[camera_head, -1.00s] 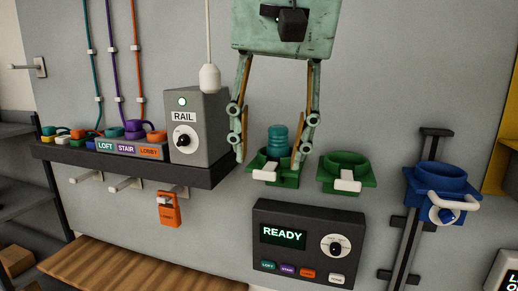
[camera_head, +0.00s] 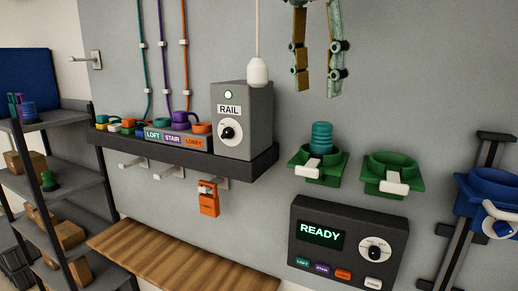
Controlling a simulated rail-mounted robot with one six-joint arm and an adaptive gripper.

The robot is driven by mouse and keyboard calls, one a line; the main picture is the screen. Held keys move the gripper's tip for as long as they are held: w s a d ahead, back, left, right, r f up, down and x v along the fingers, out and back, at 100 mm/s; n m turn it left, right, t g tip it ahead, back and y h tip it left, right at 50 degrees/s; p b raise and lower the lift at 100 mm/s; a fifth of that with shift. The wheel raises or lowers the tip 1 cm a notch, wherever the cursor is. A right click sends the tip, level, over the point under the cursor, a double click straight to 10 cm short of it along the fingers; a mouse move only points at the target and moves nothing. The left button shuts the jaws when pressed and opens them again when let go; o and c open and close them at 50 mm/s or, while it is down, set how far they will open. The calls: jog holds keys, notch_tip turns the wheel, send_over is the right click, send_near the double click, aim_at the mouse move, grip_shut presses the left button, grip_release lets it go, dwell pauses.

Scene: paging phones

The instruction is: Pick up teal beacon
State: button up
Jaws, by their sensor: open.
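The teal beacon (camera_head: 321,138) is a ribbed teal cylinder. It stands upright in the left green holder (camera_head: 318,167), which is fixed to the grey wall and has a white lever at its front. My gripper (camera_head: 316,92) hangs from the top edge of the view with its two fingers apart and empty. Its fingertips are above the beacon in the picture, clear of it. The upper part of the gripper is out of view.
A second green holder (camera_head: 391,174) is empty, with a blue holder (camera_head: 490,197) further right. A READY panel (camera_head: 346,245) sits below. A dark shelf (camera_head: 185,158) carries the RAIL box (camera_head: 245,120). A white pendant (camera_head: 258,71) hangs left of my gripper.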

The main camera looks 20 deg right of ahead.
aim_at(322, 123)
jog(key=w+d+r+m+g, duration=0.1)
jog(key=w+d+r+m, duration=0.1)
jog(key=w+d+m, duration=0.1)
jog(key=shift+w+d, duration=0.45)
jog(key=shift+w, duration=0.25)
jog(key=shift+f, duration=0.15)
jog(key=shift+s+d+f, duration=0.1)
jog(key=shift+d+f, duration=0.1)
jog(key=shift+f, duration=1.2)
jog(key=shift+w+d+f, duration=0.1)
jog(key=shift+d+f, duration=0.1)
jog(key=shift+f, duration=1.15)
jog(key=shift+s+d+f, duration=0.1)
jog(key=shift+d+f, duration=0.1)
jog(key=shift+f, duration=1.2)
jog(key=shift+f, duration=0.1)
jog(key=shift+d+f, duration=0.15)
jog(key=shift+f, duration=1.1)
jog(key=shift+d+f, duration=0.1)
jog(key=shift+f, duration=1.15)
jog(key=shift+c, duration=0.7)
jog(key=c, duration=1.3)
